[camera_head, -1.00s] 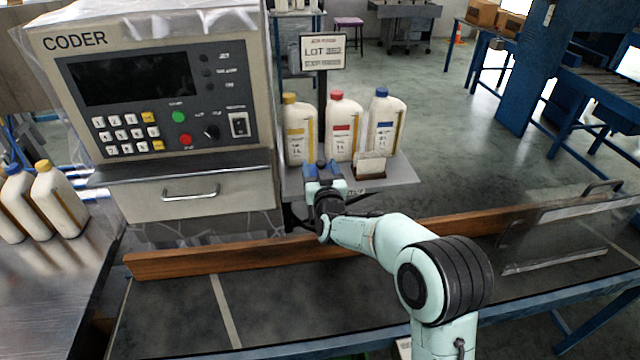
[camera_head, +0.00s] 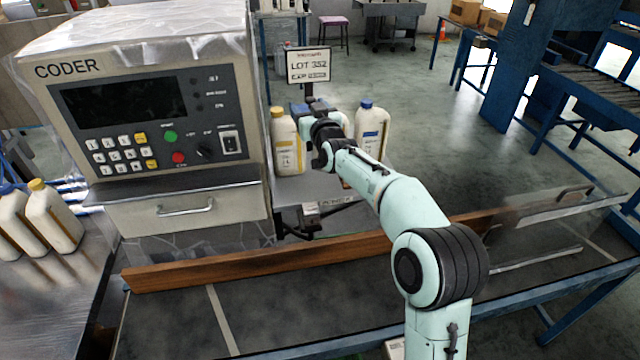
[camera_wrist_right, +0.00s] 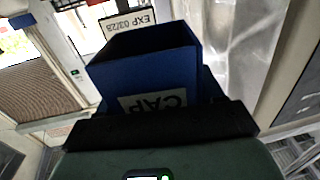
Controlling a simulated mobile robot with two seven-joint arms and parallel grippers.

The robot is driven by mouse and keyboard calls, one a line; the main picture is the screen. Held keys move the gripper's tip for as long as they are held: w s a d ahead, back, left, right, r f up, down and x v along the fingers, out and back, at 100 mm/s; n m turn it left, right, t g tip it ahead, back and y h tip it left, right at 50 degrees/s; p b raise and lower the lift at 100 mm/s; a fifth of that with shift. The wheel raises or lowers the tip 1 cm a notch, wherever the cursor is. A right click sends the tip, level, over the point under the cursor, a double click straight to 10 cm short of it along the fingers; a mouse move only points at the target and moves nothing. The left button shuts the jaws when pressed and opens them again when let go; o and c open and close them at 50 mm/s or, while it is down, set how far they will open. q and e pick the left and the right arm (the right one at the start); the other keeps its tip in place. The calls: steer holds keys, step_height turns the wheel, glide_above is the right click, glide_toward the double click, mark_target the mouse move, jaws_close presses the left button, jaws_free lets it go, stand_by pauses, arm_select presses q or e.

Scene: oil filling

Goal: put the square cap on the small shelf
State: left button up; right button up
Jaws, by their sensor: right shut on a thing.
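My right gripper (camera_head: 305,109) is raised over the grey shelf, in front of the bottles and below the lot sign. It is shut on a blue square cap (camera_wrist_right: 150,65). In the right wrist view this is a hollow blue box, dark inside, with a white label reading CAP upside down. In the head view only a bit of blue (camera_head: 298,107) shows past the gripper. The fingertips are hidden. The small grey shelf (camera_head: 290,190) stands beside the coder, partly covered by my right arm. My left gripper is not in view.
A yellow-capped bottle (camera_head: 286,142) and a blue-capped bottle (camera_head: 371,132) flank my gripper; the bottle between them is mostly hidden. The lot sign (camera_head: 308,66) is just above. The coder (camera_head: 150,110) stands left. A wooden rail (camera_head: 250,262) runs along the conveyor in front.

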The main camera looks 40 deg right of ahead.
steer(key=shift+w+d+r+n+t+y+p, duration=0.3)
steer(key=shift+w+d+r+n+y+p, duration=0.15)
steer(key=shift+r+y, duration=0.2)
steer(key=d+f+n+y+p, duration=0.1)
steer(key=f+n+y, duration=0.1)
steer(key=f, duration=0.5)
steer(key=w+d+f+n+y+p, duration=0.1)
steer(key=f+y, duration=0.3)
steer(key=f, duration=0.4)
steer(key=w+d+f+n+y+p, duration=0.1)
steer(key=d+f+n+y+p, duration=0.1)
steer(key=f, duration=0.6)
steer(key=shift+w+n+y+p, duration=0.25)
steer(key=shift+n+y+p, duration=0.15)
steer(key=shift+n+y, duration=0.5)
step_height(320, 180, down, 4)
steer(key=shift+s+r, duration=0.1)
steer(key=shift+f, duration=0.2)
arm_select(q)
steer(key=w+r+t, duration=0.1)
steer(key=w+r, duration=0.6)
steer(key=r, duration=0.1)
